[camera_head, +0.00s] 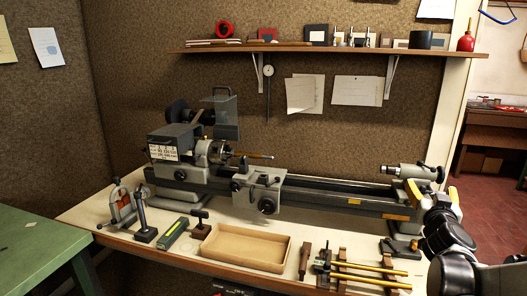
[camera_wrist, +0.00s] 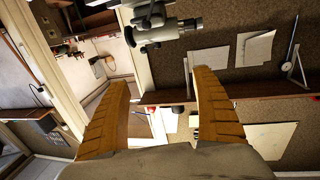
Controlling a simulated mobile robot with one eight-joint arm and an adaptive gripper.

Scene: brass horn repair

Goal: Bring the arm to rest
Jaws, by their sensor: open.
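My gripper (camera_head: 432,188) is at the right end of the bench in the head view, in front of the lathe's tailstock (camera_head: 412,173). Its tan fingers stand apart and point upward in that view. In the wrist view my gripper (camera_wrist: 161,80) shows both ribbed fingers spread, with nothing between them. I cannot tell from the head view how far it is from the tailstock. My dark arm links fill the lower right corner of the head view.
A lathe (camera_head: 215,150) stands on the workbench (camera_head: 95,212). A shallow wooden tray (camera_head: 245,247) and brass rods (camera_head: 370,268) lie at the front. A shelf (camera_head: 340,49) holds small items above. A green table (camera_head: 35,255) is at left. Open floor (camera_head: 490,195) shows at right.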

